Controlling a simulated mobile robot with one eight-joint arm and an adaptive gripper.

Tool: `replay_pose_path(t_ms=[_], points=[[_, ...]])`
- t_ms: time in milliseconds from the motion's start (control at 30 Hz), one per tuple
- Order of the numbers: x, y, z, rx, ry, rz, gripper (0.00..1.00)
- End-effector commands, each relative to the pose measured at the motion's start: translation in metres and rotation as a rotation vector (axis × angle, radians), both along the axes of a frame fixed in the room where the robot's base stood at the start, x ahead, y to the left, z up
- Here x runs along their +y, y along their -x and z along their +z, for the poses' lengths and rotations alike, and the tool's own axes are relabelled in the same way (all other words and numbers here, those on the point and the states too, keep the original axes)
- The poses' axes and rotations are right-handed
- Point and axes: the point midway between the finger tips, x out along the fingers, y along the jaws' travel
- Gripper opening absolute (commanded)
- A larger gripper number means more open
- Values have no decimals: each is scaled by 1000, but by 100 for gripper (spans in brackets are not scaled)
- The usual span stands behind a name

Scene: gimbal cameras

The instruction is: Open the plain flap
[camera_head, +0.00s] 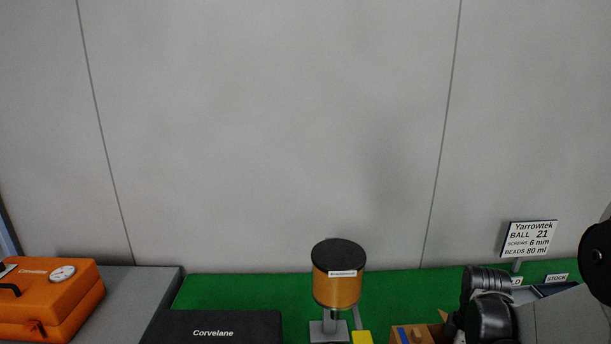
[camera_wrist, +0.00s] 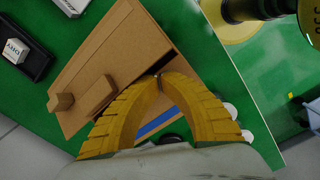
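A brown cardboard box (camera_wrist: 122,42) lies under my gripper in the wrist view, with broad brown panels and a dark slit near the fingertips. Two small brown pieces (camera_wrist: 96,96) stand up at its left part. A blue stripe (camera_wrist: 160,122) shows between my fingers. In the head view the box (camera_head: 412,334) shows at the bottom edge, with the blue stripe and a slanted panel, partly cut off. My gripper (camera_wrist: 157,77) has curved yellow fingers whose tips meet over the box by the slit. I see nothing clearly held; contact with the box cannot be told.
An amber cylinder with a black lid (camera_head: 337,274) stands left of the box. A black Corvelane case (camera_head: 225,327) and an orange case (camera_head: 48,298) are further left. A Yarrowtek sign (camera_head: 529,238) stands right. A black tray (camera_wrist: 22,60) holds a white labelled block.

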Motion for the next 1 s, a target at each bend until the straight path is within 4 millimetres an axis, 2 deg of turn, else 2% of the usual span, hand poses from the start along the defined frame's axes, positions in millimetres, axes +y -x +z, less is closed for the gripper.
replay_pose_path(t_ms=[1000], points=[[-53,-1,-1,1,3,-3,0]])
